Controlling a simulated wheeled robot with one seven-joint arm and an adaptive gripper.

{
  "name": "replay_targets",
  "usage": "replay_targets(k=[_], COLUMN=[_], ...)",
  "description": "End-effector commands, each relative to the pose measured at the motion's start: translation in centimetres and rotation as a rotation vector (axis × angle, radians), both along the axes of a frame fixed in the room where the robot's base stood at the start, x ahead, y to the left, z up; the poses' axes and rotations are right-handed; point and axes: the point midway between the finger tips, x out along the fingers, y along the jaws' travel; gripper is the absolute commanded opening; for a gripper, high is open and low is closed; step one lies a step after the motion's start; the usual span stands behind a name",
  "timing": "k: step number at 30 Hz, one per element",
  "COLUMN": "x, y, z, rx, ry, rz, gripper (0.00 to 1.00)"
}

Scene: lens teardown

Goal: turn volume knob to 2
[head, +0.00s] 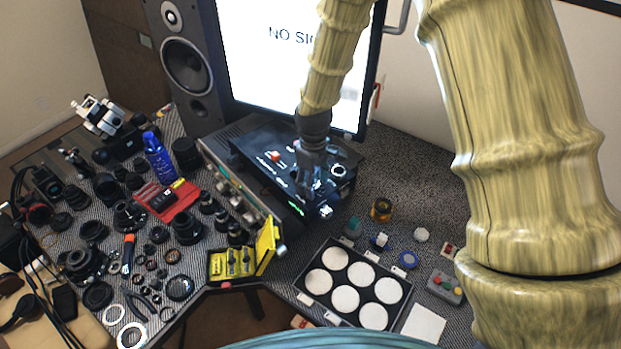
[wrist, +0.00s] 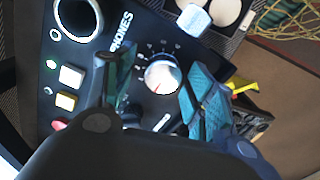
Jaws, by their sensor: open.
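The volume knob (wrist: 163,76) is a small white round knob with a red pointer line, on a black panel (wrist: 75,30) with printed scale marks around it. My gripper (wrist: 162,88) is open, with one finger left of the knob and the other right of it. Gaps show between the knob and both fingers, so they do not appear to touch it. In the head view my gripper (head: 312,185) is over the black device (head: 262,158) and hides the knob. The scale numbers are too small to read.
The panel also carries a silver ring socket (wrist: 78,18), a white square button (wrist: 71,76) and a yellowish button (wrist: 66,101). A light-blue-white block (wrist: 194,19) is near the upper right finger. A monitor (head: 270,60) stands behind; lens parts crowd the left table.

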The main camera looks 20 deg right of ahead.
Motion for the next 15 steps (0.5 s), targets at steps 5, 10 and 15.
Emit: replay_targets(k=[5, 10, 15], x=[0.5, 1.0, 1.0], y=[0.0, 0.1, 0.2], z=[-0.5, -0.8, -0.8], rx=[0.000, 0.000, 0.000], ry=[0.006, 0.011, 0.011], rz=[-0.001, 0.002, 0.003], gripper=[0.55, 0.53, 0.22])
